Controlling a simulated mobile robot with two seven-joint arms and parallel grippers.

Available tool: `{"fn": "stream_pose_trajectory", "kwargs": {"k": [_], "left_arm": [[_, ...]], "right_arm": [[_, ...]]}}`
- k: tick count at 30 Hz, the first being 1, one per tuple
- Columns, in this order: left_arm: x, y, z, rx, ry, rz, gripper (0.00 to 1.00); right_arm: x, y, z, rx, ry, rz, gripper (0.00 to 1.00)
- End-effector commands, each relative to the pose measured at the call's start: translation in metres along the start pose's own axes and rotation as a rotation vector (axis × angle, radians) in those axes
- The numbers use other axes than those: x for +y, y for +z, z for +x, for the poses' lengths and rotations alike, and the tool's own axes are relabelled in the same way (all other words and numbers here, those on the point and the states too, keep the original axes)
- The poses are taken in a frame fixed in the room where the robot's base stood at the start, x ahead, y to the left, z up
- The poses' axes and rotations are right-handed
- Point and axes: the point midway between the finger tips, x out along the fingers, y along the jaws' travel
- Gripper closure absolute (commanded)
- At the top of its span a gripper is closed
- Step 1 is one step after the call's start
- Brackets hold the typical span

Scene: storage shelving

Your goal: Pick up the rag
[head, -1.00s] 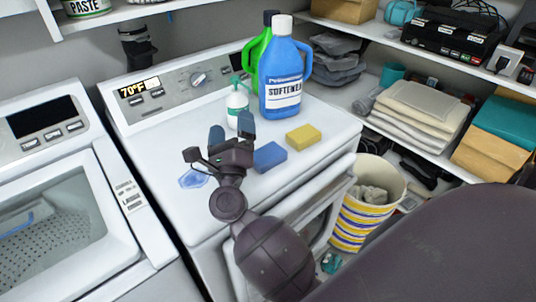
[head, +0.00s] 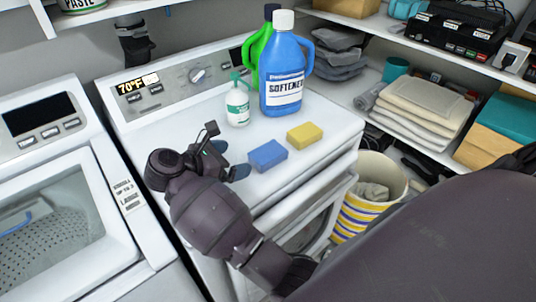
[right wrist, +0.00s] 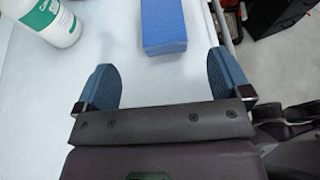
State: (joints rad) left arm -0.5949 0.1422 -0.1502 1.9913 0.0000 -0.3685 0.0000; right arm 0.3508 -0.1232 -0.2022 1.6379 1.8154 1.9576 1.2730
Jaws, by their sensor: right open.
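No single item is clearly the rag. A crumpled grey cloth (head: 372,191) lies in the striped bin, and folded cloths (head: 424,104) are stacked on the right shelf. A blue sponge block (head: 268,155) lies on the white machine top; it also shows in the right wrist view (right wrist: 163,24). A yellow block (head: 304,135) lies to its right. My right gripper (head: 229,159) is open and empty over the machine top, left of the blue block. In the right wrist view its fingers (right wrist: 160,75) are wide apart, with the block beyond them. My left gripper is out of view.
A white pump bottle (head: 238,105), a blue softener jug (head: 283,75) and a green jug stand at the back of the machine top. The striped bin (head: 358,218) stands on the floor to the right. Another machine (head: 60,190) is on the left.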

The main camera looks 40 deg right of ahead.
Motion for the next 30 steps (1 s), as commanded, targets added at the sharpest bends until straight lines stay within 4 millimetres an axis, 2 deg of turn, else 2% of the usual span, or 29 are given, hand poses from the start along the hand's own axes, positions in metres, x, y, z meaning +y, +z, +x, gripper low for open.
{"fn": "stream_pose_trajectory", "kwargs": {"k": [6, 16, 24, 30], "left_arm": [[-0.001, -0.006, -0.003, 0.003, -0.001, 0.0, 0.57], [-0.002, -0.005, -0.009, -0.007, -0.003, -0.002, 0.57], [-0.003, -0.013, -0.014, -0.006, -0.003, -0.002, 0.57], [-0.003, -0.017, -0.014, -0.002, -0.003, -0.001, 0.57]], "right_arm": [[-0.001, 0.002, 0.033, -0.006, -0.001, -0.001, 0.04], [-0.001, 0.002, 0.053, -0.006, 0.0, -0.001, 0.04], [-0.004, 0.0, 0.084, -0.008, -0.001, -0.001, 0.04], [-0.003, -0.002, 0.097, -0.004, 0.001, -0.001, 0.04]]}}
